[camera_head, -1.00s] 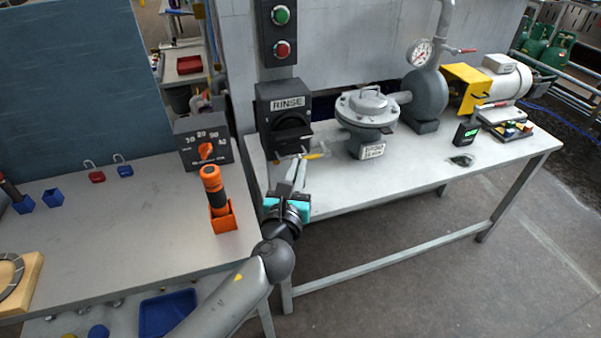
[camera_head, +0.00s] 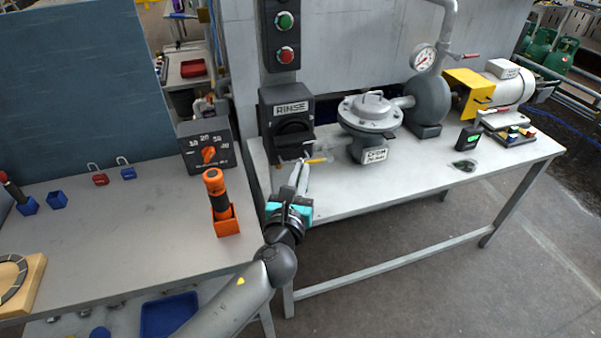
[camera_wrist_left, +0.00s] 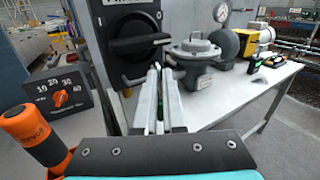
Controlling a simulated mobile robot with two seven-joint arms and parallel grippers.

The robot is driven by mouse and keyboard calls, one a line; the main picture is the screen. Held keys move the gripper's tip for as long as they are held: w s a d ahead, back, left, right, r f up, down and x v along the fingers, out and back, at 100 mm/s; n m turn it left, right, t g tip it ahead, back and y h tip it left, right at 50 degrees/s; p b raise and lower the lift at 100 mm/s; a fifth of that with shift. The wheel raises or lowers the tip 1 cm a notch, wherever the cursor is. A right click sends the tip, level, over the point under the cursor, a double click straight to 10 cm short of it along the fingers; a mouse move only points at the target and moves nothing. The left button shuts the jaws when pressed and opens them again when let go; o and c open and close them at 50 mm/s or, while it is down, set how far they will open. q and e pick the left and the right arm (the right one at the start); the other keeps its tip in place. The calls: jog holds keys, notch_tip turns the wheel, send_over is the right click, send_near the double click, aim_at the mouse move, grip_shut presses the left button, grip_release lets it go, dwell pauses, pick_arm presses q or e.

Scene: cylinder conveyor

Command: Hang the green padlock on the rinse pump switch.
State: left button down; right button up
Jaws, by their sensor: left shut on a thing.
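The rinse pump switch (camera_head: 287,122) is a dark box labelled RINSE with a black rotary handle, on the panel above the right bench. It also shows at the top of the left wrist view (camera_wrist_left: 132,42). My left gripper (camera_head: 302,166) is shut, its fingertips just below and in front of the switch handle. A sliver of green, the green padlock (camera_wrist_left: 160,112), shows between the fingers in the left wrist view. My right gripper is not in view.
A grey valve (camera_head: 369,118) stands right of the switch. A dial box (camera_head: 206,144) and an orange torch in a holder (camera_head: 219,200) stand left. Red (camera_head: 99,179) and blue (camera_head: 128,173) padlocks lie on the left bench.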

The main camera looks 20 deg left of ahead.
pick_arm(q)
jog(key=shift+w+a, duration=0.15)
jog(key=shift+w, duration=0.1)
jog(key=shift+w+a, duration=0.45)
jog(key=shift+w, duration=0.25)
jog(key=shift+w+a, duration=0.45)
jog(key=shift+w, duration=0.2)
jog(key=shift+w+a, duration=0.1)
dwell(0.5)
dwell(0.5)
